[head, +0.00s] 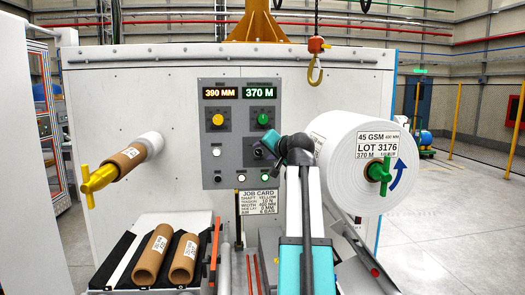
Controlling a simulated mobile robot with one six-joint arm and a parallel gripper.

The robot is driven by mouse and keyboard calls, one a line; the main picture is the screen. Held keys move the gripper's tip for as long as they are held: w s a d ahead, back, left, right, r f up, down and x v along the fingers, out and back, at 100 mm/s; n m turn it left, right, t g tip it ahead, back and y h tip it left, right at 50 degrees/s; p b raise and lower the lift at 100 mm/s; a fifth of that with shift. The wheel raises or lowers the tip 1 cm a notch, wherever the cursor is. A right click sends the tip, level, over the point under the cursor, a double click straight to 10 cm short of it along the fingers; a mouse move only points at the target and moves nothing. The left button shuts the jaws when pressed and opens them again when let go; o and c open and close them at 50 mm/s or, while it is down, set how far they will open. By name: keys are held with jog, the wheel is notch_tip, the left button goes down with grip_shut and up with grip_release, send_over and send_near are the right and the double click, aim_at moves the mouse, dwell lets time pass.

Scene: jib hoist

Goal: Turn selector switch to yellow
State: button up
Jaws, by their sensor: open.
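A grey control panel (228,165) is on the white machine wall at the middle of the head view. It carries a yellow round control (217,120) under a "390 MM" display and a green round control (263,119) under a "370 M" display. A selector switch cannot be made out clearly; the panel's right middle is partly hidden by my arm's end. My gripper (261,152) is small and dark there, in front of the panel below the green control. Its jaws are open, with nothing seen between them. I cannot tell whether it touches the panel.
A large white roll (352,160) with a green handle (379,172) stands right of my arm. A yellow-handled shaft (98,178) with a cardboard core juts out at left. Cardboard cores (152,255) lie on a rack below. A yellow hook (315,72) hangs above.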

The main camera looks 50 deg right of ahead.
aim_at(259, 153)
jog(key=shift+x, duration=1.25)
jog(key=c, duration=1.1)
jog(key=shift+o, duration=0.2)
